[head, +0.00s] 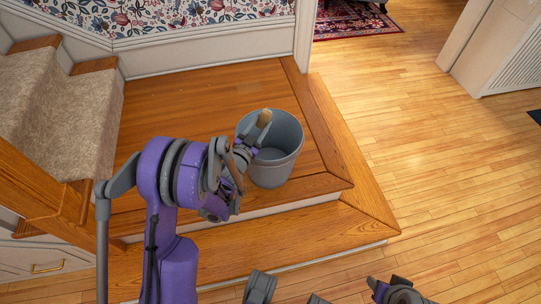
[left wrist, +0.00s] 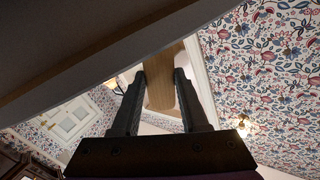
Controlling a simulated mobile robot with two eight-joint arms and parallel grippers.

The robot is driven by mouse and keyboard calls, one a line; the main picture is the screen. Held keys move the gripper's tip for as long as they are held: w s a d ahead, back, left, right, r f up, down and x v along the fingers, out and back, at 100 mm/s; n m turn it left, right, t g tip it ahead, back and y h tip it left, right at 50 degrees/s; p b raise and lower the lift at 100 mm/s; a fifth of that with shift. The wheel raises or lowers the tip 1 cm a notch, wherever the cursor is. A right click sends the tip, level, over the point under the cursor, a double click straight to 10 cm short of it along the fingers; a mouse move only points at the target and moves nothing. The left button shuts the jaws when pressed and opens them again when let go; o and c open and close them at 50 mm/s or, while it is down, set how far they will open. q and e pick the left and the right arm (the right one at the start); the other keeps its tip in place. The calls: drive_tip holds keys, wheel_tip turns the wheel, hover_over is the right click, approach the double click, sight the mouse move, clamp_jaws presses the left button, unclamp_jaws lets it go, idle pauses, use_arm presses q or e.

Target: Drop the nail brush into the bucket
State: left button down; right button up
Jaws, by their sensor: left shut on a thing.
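The grey bucket (head: 287,160) stands upright on the wooden landing. In the head view the brush and fingertips overlap the bucket's opening near its left rim; their exact height over the rim is hard to tell. The bucket's inside is partly hidden by the gripper.
The bucket stands near the right edge of the wooden landing (head: 190,95), which has a step (head: 300,235) in front. Carpeted stairs (head: 50,110) rise at the left, and a papered wall (head: 180,15) stands behind. Open wooden floor (head: 440,170) lies to the right.

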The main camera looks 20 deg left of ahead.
use_arm(q)
drive_tip(key=shift+c, duration=1.7)
unclamp_jaws()
drive_tip(key=shift+s, duration=0.1)
drive_tip(key=s+b, duration=0.1)
drive_tip(key=s, duration=0.9)
drive_tip(key=shift+s, duration=0.35)
drive_tip(key=shift+a, duration=0.15)
